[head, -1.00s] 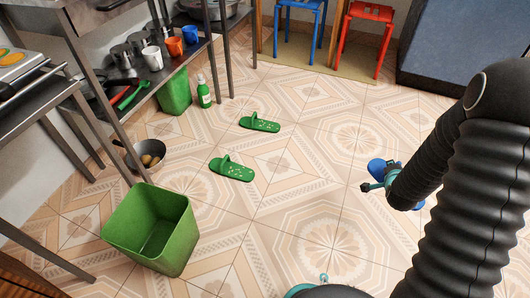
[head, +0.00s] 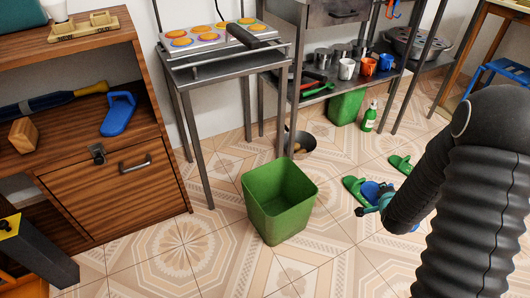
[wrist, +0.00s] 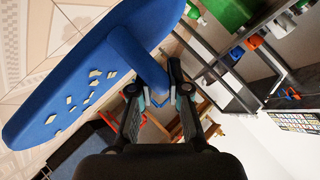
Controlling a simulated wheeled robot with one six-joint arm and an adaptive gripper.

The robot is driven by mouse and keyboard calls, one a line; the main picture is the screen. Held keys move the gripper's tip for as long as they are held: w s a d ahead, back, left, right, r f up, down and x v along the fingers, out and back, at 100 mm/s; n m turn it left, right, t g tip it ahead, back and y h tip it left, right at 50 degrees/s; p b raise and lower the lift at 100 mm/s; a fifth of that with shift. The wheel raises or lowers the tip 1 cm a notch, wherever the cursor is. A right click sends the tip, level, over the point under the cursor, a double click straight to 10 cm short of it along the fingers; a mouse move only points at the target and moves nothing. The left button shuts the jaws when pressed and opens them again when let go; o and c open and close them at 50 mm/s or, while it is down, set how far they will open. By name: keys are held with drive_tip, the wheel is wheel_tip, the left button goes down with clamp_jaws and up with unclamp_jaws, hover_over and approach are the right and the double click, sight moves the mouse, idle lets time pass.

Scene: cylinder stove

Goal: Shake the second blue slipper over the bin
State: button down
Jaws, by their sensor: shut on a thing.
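My gripper (wrist: 160,92) is shut on the strap of a blue slipper (wrist: 105,62). Several pale bits show on the slipper's broad face in the wrist view. In the head view my gripper (head: 369,206) holds this slipper (head: 371,190) to the right of the green bin (head: 268,215), apart from it; my arm hides part of the slipper. The bin stands open on the tiled floor, with no slipper over it. Another blue slipper (head: 118,113) is on the shelf of the wooden cabinet at the left.
Two green slippers (head: 353,188) lie on the floor, one partly behind my gripper. A pan (head: 303,143) is on the floor behind the bin. A metal stove table (head: 222,62) and a wooden cabinet (head: 120,172) bound the left. Floor in front of the bin is clear.

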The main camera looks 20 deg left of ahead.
drive_tip(key=a+r+n+g+y+p, duration=0.1)
drive_tip(key=a+r+n+y+p, duration=0.15)
drive_tip(key=a, duration=0.75)
drive_tip(key=a+r+n+y+p, duration=0.1)
drive_tip(key=a+r+n+y, duration=0.2)
drive_tip(key=a, duration=0.7)
drive_tip(key=s+a+r+n+g+y+p, duration=0.2)
drive_tip(key=s+a+r, duration=0.1)
drive_tip(key=a, duration=0.6)
drive_tip(key=s+a+r+n+g+y+p, duration=0.2)
drive_tip(key=s+a+n, duration=0.1)
drive_tip(key=a, duration=0.6)
wheel_tip(320, 180, down, 4)
drive_tip(key=b, duration=0.3)
drive_tip(key=shift+b, duration=0.35)
wheel_tip(320, 180, up, 5)
drive_tip(key=shift+f, duration=2.5)
